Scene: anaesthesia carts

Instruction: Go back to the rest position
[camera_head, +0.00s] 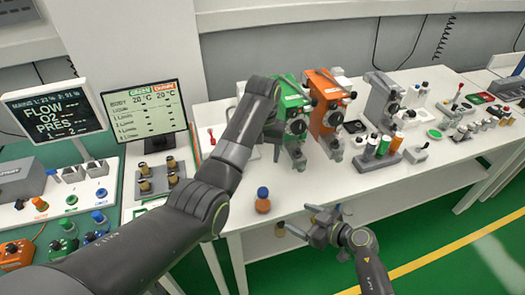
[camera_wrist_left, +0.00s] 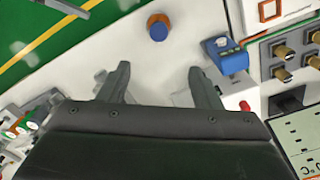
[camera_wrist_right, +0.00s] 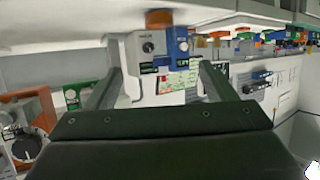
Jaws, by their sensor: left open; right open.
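My left arm reaches up from the lower left in the head view and bends over the table's left part, in front of the green vaporizer (camera_head: 290,100). Its gripper is hard to make out there. In the left wrist view my left gripper (camera_wrist_left: 158,72) shows two spread fingers with nothing between them. My right gripper (camera_head: 322,226) is low at the front edge of the white table, its fingers pointing left. In the right wrist view its fingers (camera_wrist_right: 160,72) are also apart and empty.
An orange bottle with a blue cap (camera_head: 263,200) stands at the table's front left, between my arms. An orange vaporizer (camera_head: 327,100) and a grey one (camera_head: 382,100) stand behind. Monitors (camera_head: 145,112) are at left. Green floor (camera_head: 440,250) is open at the lower right.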

